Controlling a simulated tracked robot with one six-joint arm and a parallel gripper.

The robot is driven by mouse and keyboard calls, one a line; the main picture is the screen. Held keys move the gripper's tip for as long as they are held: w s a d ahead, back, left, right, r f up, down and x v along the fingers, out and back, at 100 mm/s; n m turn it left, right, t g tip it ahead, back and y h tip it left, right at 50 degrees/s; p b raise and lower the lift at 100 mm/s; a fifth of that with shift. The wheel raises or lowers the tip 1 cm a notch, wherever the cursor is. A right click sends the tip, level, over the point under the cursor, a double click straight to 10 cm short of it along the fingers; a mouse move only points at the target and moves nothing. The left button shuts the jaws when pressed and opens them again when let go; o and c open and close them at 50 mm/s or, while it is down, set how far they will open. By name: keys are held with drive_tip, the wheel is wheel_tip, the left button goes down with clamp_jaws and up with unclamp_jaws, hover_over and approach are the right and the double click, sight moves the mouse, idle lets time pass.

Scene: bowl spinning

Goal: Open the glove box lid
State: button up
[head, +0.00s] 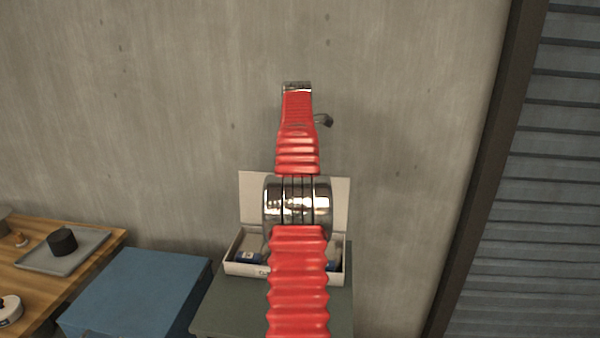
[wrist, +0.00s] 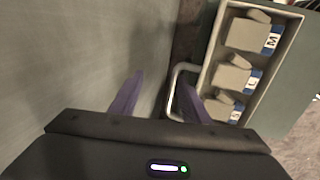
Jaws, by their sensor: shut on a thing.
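The glove box (head: 240,270) is a pale open-topped box on a grey-green stand. In the head view its pale lid (head: 252,196) stands upright behind it, the middle hidden by my arm. In the wrist view the box (wrist: 213,45) shows at the right, with grey gloves in compartments labelled M, L and S. A pale wire handle (wrist: 179,70) is beside the box. My gripper (wrist: 158,92) has its two purple fingers on either side of the handle's outer bar, shut on it; the exact contact is hard to see. The head view hides the fingers.
A blue cabinet (head: 140,290) stands left of the stand (head: 225,315). A wooden table (head: 45,275) farther left bears a grey tray (head: 35,259) with a black round object. A concrete wall (head: 150,120) is behind, with a slatted shutter (head: 530,200) at the right.

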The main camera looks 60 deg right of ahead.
drive_tip(key=shift+v, duration=3.7)
drive_tip(key=shift+a, duration=0.1)
